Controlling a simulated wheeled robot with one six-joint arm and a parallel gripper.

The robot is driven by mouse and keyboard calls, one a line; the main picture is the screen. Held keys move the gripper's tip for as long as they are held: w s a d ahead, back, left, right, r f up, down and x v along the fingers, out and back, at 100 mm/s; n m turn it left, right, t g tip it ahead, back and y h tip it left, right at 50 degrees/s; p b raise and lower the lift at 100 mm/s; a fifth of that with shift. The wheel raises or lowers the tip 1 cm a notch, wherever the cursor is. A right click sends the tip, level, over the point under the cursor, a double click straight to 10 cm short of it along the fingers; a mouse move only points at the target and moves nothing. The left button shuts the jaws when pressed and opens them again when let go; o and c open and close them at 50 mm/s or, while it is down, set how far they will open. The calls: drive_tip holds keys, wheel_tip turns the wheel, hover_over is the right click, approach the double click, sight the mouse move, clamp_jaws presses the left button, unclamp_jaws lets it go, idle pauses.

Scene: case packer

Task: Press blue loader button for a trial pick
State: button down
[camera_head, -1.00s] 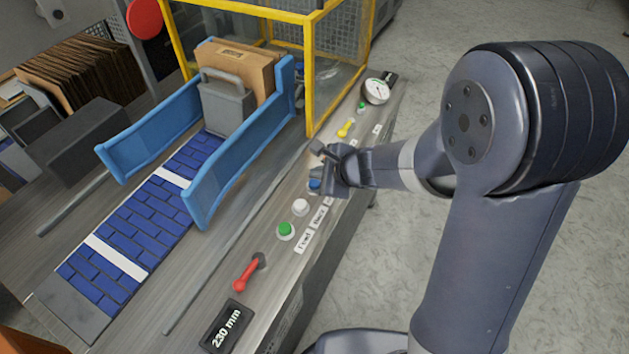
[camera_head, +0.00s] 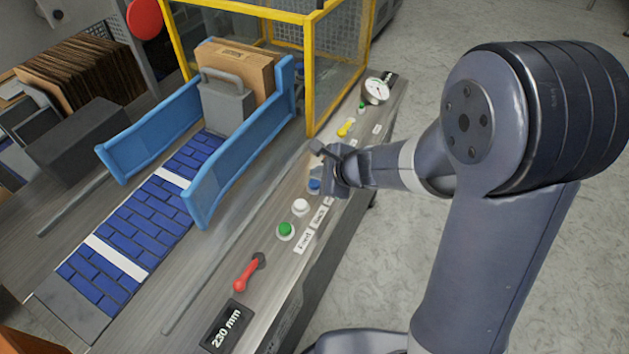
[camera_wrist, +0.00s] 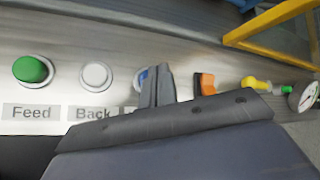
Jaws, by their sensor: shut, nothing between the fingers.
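The blue button (camera_head: 314,184) sits on the grey control panel, in the row beyond the white button. In the wrist view only a sliver of the blue button (camera_wrist: 143,75) shows, and the fingers hide the rest.
A white button (camera_head: 300,207), a green button (camera_head: 286,230) and a red lever (camera_head: 246,274) lie nearer on the panel. An orange control (camera_wrist: 205,84) stands right of the fingers. A yellow lever (camera_head: 344,130) and gauge (camera_head: 376,91) are farther along. A yellow guard frame (camera_head: 309,75) rises behind.

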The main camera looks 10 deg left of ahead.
sight(318, 185)
drive_tip(key=shift+f+b, duration=0.45)
drive_tip(key=shift+b, duration=0.15)
drive_tip(key=shift+f+b, duration=0.45)
drive_tip(key=shift+b, duration=0.05)
idle(0.6)
drive_tip(key=shift+r, duration=0.1)
drive_tip(key=shift+r+p, duration=0.75)
drive_tip(key=shift+r, duration=0.05)
wheel_tip(318, 185, up, 5)
drive_tip(key=p, duration=0.4)
idle(0.4)
